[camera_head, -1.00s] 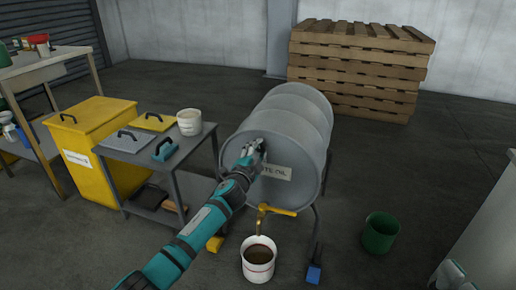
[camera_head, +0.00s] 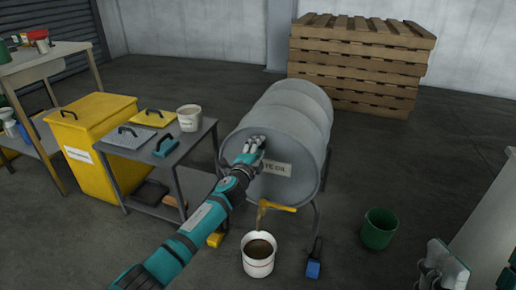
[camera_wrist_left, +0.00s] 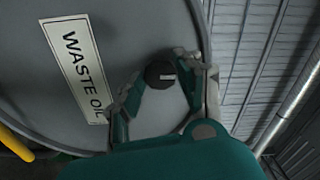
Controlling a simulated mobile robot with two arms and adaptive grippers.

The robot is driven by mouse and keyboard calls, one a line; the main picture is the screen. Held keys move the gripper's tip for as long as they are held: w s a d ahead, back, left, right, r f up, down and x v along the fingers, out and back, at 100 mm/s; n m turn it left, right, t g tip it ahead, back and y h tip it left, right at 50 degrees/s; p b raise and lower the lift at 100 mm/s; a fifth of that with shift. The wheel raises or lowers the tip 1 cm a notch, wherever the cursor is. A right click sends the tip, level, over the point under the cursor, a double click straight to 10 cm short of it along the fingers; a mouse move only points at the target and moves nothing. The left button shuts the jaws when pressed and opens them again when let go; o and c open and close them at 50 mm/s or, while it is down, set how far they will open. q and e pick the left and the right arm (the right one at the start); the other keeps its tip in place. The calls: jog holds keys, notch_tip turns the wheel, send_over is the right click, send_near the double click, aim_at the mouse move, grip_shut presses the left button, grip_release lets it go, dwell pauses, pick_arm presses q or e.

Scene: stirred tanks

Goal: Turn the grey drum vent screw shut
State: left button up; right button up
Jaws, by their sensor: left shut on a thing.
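The grey drum (camera_head: 290,108) lies on its side on a stand, with its labelled end facing me. The vent screw (camera_wrist_left: 160,75) is a dark round knob near the upper part of the drum's end, beside the "WASTE OIL" label (camera_wrist_left: 76,72). My left gripper (camera_head: 257,146) is at the drum's end. In the left wrist view its fingers are on either side of the knob and shut on it. In the head view the gripper hides the knob. My right gripper (camera_head: 442,268) is at the lower right, away from the drum; its jaws are unclear.
A brass tap (camera_head: 276,207) sits low on the drum's end, above a white bucket (camera_head: 258,262) of dark liquid. A green bucket (camera_head: 379,229) stands to the right. A grey cart (camera_head: 180,160) and yellow bin (camera_head: 88,118) stand left. Pallets (camera_head: 358,65) are behind.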

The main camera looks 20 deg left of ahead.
pick_arm(q)
jog(key=o, duration=1.1)
jog(key=shift+o, duration=0.2)
jog(key=s, duration=1.2)
jog(key=shift+a, duration=0.15)
